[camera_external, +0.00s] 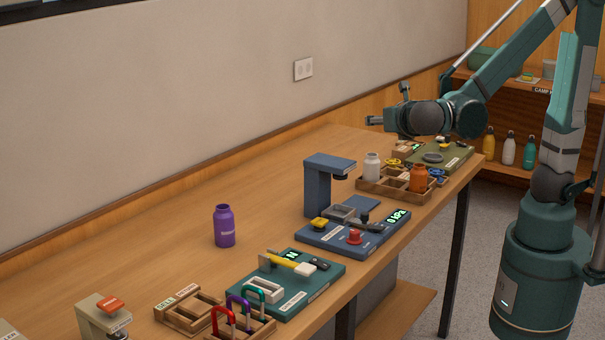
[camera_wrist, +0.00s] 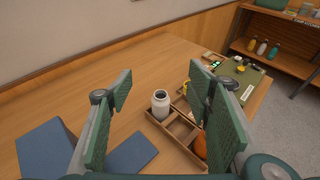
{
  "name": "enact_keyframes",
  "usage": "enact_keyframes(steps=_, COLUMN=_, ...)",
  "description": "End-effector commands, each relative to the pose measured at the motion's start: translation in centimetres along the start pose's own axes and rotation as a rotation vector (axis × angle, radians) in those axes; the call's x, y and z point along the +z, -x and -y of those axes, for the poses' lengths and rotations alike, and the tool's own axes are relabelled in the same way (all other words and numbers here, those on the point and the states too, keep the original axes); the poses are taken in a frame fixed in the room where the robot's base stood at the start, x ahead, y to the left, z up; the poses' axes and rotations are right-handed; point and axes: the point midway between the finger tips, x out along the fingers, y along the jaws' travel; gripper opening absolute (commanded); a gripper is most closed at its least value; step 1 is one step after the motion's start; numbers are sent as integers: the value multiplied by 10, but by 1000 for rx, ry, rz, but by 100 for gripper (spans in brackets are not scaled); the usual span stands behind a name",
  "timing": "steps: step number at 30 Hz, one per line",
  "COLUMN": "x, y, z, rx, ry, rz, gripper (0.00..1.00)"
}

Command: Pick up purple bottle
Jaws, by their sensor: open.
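The purple bottle (camera_external: 224,227) stands upright on the wooden table, left of the blue test stand, with clear tabletop around it. It does not show in the wrist view. My gripper (camera_external: 384,121) is raised above the far part of the table, well to the right of and beyond the purple bottle. In the wrist view my gripper (camera_wrist: 160,92) shows two green finger pads spread wide apart, with nothing between them but the view of the table and a white bottle below.
A blue stand (camera_external: 318,187) rises between my gripper and the purple bottle. A wooden tray (camera_external: 385,193) holds a white bottle (camera_external: 372,167) and an orange bottle (camera_external: 418,178). A green board (camera_external: 318,290) and a rack of carabiners lie nearer the front. The wall runs behind.

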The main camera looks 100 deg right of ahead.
Motion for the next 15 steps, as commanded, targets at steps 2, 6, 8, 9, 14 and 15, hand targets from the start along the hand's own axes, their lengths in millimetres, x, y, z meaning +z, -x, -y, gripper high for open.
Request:
enact_keyframes(steps=2, x=1, y=2, z=-8, rx=-2, ry=1, rz=-17, gripper=50)
enact_keyframes(steps=6, x=0, y=4, z=-21, rx=-5, ry=2, rz=-51, gripper=50)
enact_keyframes(steps=8, x=0, y=6, z=-27, rx=-7, ry=3, rz=-67, gripper=50)
enact_keyframes(steps=9, x=-1, y=6, z=-32, rx=-8, ry=3, rz=-80, gripper=50)
enact_keyframes(steps=14, x=-4, y=11, z=-54, rx=-14, ry=4, rz=-136, gripper=50)
enact_keyframes(steps=15, x=-4, y=12, z=-61, rx=-17, ry=4, rz=-153, gripper=50)
